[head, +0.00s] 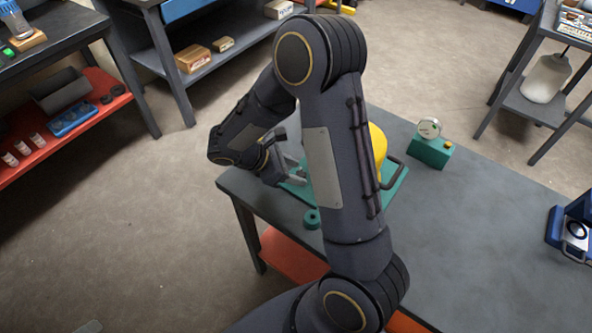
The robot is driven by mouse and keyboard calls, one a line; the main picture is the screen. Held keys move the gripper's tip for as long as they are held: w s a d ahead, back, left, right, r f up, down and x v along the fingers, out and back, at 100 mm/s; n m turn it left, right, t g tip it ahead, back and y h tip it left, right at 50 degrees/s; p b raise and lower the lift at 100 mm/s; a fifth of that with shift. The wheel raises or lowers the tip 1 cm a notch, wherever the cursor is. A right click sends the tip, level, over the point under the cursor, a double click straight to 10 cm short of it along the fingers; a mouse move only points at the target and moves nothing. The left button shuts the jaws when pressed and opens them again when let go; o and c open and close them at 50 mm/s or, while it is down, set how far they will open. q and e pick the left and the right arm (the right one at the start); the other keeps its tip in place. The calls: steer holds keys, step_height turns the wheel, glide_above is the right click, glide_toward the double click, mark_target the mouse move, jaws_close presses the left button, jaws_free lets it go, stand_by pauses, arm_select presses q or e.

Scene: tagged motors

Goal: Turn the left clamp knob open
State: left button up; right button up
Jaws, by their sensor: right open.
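My right arm crosses the middle of the head view and bends back to the left. My right gripper (293,170) is open at the near left end of a green plate (396,190) on the grey table. Its pale fingers show beside the arm. A yellow rounded body (378,146) stands on the plate, mostly hidden behind my arm. A dark bar handle (393,172) shows at its right. I cannot make out the left clamp knob; my gripper and arm cover that area. My left gripper is not in view.
A small teal ring-shaped piece (312,219) lies near the table's front edge. A green block with a round gauge (430,146) stands right of the plate. A blue bin (572,232) sits at the far right. The grey table (470,230) is clear between them.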

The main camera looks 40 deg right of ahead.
steer(key=shift+s+d+f, duration=0.15)
steer(key=shift+d+f, duration=0.15)
steer(key=shift+f, duration=0.05)
steer(key=shift+c, duration=0.5)
steer(key=c, duration=0.9)
steer(key=shift+n+t, duration=0.6)
steer(key=shift+n, duration=0.2)
steer(key=o, duration=1)
steer(key=v, duration=0.8)
steer(key=shift+s+f, duration=0.1)
